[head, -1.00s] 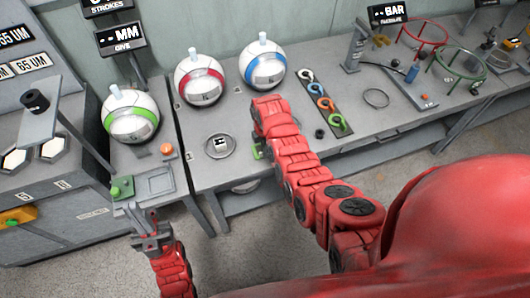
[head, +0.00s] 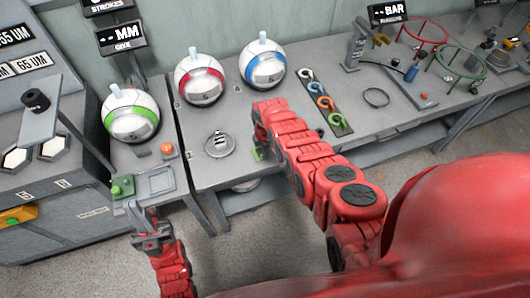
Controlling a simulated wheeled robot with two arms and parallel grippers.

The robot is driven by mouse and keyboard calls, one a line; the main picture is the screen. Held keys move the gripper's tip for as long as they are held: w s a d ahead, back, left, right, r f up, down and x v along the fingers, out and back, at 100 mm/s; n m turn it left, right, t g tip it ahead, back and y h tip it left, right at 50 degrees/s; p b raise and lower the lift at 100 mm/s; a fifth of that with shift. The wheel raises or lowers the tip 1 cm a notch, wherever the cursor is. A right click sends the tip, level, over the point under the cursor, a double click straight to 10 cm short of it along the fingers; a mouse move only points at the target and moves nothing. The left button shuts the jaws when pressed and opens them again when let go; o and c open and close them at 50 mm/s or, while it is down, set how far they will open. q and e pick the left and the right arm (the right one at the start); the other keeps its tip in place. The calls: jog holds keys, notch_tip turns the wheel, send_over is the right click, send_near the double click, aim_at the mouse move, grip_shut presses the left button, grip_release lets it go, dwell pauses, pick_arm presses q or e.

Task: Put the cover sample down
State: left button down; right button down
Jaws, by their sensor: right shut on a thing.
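My right arm reaches over the middle bench, and its gripper (head: 262,148) points down at the bench's front part. Its fingers are mostly hidden by my own wrist. The cover sample is largely out of sight in its grip; a small green patch (head: 257,154) shows beside the fingertips, and I cannot tell whether it belongs to the sample. My left gripper (head: 147,217) is open and empty, low in front of the left bench. I cannot tell whether the right fingertips touch the bench.
A round metal disc (head: 219,144) lies left of the right gripper. Balls with green (head: 131,117), red (head: 201,80) and blue (head: 263,64) bands stand behind. A dark strip with coloured rings (head: 325,104) and a loose ring (head: 376,97) lie to the right.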

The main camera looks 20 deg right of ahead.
jog(key=shift+f, duration=0.2)
jog(key=c, duration=1)
grip_release()
jog(key=shift+r, duration=0.1)
jog(key=shift+r, duration=0.1)
